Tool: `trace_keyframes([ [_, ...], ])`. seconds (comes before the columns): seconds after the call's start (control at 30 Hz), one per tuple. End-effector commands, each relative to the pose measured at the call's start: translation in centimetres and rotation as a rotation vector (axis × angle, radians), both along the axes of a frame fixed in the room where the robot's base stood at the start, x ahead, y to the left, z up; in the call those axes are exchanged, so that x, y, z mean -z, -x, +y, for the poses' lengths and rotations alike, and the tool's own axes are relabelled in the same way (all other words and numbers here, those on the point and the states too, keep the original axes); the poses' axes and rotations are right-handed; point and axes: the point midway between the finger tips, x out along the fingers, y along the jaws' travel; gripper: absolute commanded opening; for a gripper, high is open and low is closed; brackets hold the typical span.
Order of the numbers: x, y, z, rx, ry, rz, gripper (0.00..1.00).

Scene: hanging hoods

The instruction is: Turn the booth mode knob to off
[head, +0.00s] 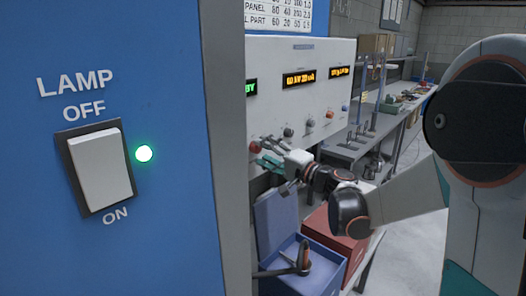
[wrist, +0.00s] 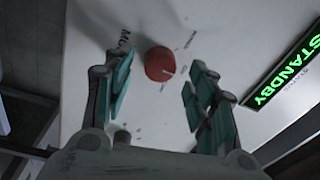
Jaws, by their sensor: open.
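The red mode knob (wrist: 160,64) is on the pale panel in the wrist view, with small lettering around it, partly legible. In the head view the red knob (head: 254,147) shows at the panel's lower left. My gripper (head: 268,152) is in front of it, and in the wrist view its teal-padded fingers (wrist: 158,82) are spread to either side of the knob. I see gaps between the pads and the knob; depth is hard to judge. A green display (wrist: 285,68) reads STANDBY.
The panel (head: 275,75) carries amber displays and further knobs, a grey one (head: 288,132) among them. A blue cabinet (head: 180,230) with a lamp switch (head: 101,170) fills the left. An open blue box (head: 305,282) and a red box (head: 345,235) sit below my arm.

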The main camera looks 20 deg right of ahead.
Motion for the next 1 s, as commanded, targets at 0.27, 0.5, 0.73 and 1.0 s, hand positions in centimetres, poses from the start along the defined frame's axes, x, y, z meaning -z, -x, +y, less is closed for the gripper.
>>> trace_keyframes([
  [0.27,0.4,4.8,-3.1,0.005,0.000,0.000,0.52],
  [0.5,0.6,8.0,-5.0,0.003,0.000,0.000,0.52],
  [0.73,0.7,9.0,-5.6,0.002,0.000,0.000,0.52],
  [1.0,0.7,9.0,-5.6,0.001,0.000,0.000,0.52],
])
